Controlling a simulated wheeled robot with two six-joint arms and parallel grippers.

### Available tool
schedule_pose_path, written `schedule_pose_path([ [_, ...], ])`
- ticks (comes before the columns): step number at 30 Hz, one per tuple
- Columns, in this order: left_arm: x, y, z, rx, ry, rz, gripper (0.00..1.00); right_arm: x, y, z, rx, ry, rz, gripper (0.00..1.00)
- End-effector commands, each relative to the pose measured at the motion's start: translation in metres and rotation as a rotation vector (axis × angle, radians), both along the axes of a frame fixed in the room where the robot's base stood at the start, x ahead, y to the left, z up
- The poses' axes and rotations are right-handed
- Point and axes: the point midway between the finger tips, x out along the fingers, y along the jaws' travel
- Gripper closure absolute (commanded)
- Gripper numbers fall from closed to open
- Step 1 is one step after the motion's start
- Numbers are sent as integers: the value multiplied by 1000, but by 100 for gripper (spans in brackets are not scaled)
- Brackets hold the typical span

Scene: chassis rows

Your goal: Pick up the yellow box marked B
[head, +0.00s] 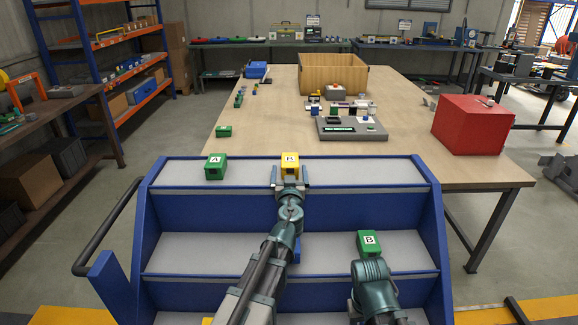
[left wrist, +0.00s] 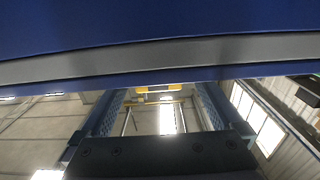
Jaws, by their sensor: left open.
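The yellow box marked B (head: 291,162) stands on the grey top tread of a blue stepped rack (head: 180,205), its lettered face up. My left gripper (head: 290,184) is open at the near side of this box, with its fingertips low by its front; contact cannot be told. A green box marked A (head: 215,167) stands to the left on the same tread. A green box marked B (head: 369,243) shows on a lower level, partly hidden by my right arm. My right gripper's fingers do not show. The left wrist view shows the rack's blue and grey edge (left wrist: 160,58) close above.
Behind the rack, a wooden table (head: 270,125) holds a green block (head: 223,131), a grey device (head: 351,128), a wooden crate (head: 333,76) and a large red box (head: 473,124). A bit of yellow (head: 207,321) shows low beside my left arm. The top tread is clear to the right.

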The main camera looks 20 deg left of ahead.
Motion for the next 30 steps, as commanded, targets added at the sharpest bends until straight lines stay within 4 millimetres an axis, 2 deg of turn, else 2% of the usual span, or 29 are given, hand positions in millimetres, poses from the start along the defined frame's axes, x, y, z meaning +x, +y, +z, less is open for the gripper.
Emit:
schedule_pose_path([
  [5,9,2,4,0,0,-1,0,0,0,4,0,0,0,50],
  [10,29,6,10,0,0,-2,0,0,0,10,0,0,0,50],
  [13,40,8,7,0,0,-3,0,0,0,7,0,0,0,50],
  [21,41,9,7,0,0,-4,0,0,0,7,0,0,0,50],
  [30,41,9,7,0,0,-4,54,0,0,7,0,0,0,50],
])
